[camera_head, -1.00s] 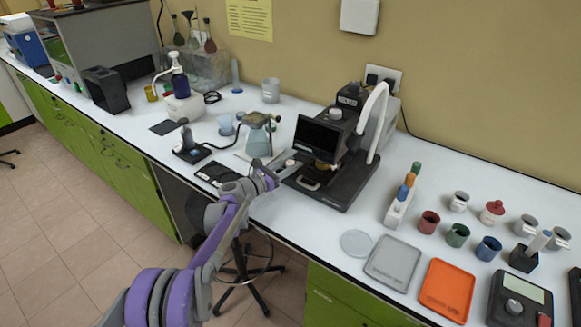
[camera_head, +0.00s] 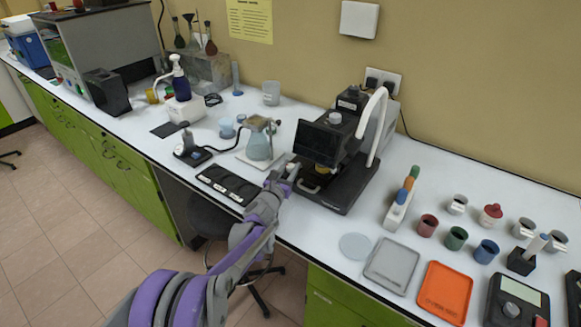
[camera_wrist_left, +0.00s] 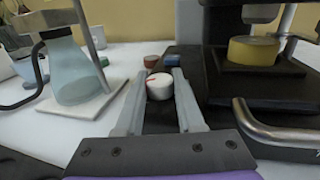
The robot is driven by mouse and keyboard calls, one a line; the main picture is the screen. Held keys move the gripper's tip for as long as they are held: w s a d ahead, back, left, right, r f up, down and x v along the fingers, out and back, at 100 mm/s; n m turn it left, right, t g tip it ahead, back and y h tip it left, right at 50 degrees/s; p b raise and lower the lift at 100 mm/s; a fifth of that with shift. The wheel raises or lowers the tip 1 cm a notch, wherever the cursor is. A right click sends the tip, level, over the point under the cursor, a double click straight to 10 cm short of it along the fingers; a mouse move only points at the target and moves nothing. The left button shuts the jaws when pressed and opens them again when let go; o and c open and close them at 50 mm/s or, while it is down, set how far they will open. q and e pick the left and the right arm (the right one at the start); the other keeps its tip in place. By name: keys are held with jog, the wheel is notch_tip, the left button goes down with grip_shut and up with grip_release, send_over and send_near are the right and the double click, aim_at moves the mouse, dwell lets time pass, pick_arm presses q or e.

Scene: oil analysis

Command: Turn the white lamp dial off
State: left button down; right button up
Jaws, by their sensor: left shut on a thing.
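The white lamp dial (camera_wrist_left: 160,87), with a red mark on top, sits in the left wrist view at the front left of the black instrument (camera_head: 345,185). My left gripper (camera_wrist_left: 158,85) has one finger on each side of the dial and is shut on it. In the head view my left gripper (camera_head: 286,176) reaches the instrument's left side and largely hides the dial. My right gripper is not in view.
A flask of bluish liquid on a stand (camera_head: 259,145) is left of the instrument. A black tray (camera_head: 228,184) lies near the bench edge. A metal handle (camera_wrist_left: 270,132) sticks out at the instrument's front. Cups and an orange tray (camera_head: 445,291) are further right.

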pick_arm(q)
jog(key=c, duration=0.8)
grip_release()
jog(key=b+v, duration=0.1)
jog(key=v, duration=0.9)
jog(key=shift+s+a, duration=0.15)
jog(key=shift+s, duration=0.25)
